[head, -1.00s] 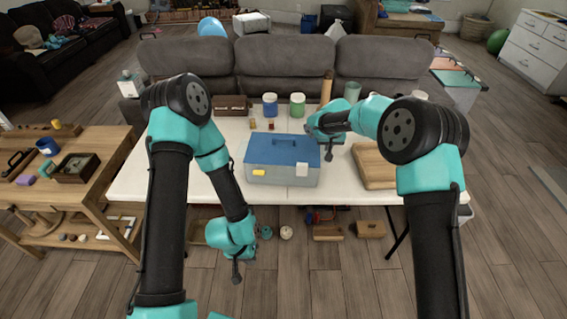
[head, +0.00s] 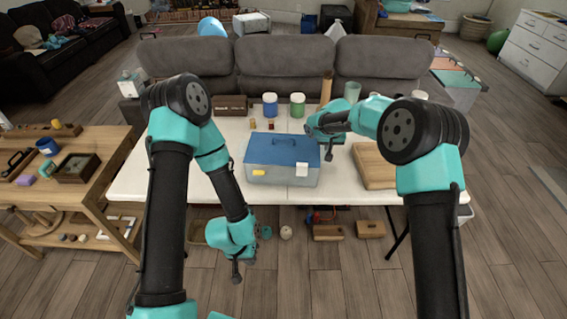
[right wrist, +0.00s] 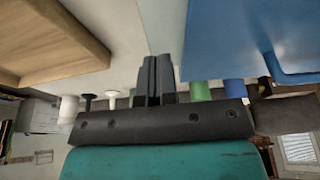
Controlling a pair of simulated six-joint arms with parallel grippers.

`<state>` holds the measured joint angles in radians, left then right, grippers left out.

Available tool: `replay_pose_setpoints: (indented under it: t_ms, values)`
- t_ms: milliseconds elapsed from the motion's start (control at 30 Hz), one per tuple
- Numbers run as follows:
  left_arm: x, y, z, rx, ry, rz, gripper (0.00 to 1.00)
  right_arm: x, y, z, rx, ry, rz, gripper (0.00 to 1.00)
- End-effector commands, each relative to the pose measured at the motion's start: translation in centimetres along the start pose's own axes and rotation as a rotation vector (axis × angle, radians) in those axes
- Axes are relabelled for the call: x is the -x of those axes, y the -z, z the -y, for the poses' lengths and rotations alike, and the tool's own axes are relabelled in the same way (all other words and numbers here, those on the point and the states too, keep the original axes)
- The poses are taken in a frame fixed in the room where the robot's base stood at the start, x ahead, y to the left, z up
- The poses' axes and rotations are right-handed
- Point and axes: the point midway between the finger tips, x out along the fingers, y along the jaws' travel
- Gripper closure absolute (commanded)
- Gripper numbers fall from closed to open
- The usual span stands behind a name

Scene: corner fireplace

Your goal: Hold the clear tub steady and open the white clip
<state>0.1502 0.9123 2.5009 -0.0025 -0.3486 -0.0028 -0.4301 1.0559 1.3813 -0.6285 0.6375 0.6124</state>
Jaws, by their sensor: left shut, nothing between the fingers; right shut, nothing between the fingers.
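Whether the white clip is fastened is too small to tell. My right gripper (head: 328,154) is shut and empty just beyond the tub's right side; its fingers also show in the right wrist view (right wrist: 157,75), with the blue lid (right wrist: 245,35) beside them. My left gripper (head: 236,280) is shut and empty, low in front of the table.
A wooden board (head: 374,166) lies right of the tub. Blue (head: 270,105) and green (head: 297,105) jars, small amber jars and a brown box (head: 231,105) stand behind. A wooden side table (head: 98,165) is at the left. Bare white tabletop (head: 165,176) lies left of the tub.

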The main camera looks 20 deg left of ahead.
Motion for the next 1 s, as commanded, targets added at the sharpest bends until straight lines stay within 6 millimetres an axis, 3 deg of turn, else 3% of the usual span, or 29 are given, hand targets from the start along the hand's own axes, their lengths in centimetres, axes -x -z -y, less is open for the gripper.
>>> replay_pose_setpoints:
  t_ms: [1000]
  values:
    - [0.0, 0.0, 0.0, 0.0, 0.0, 0.0, 1.0, -1.5, -0.5, 0.0, 0.0, -0.001, 0.001, 1.0]
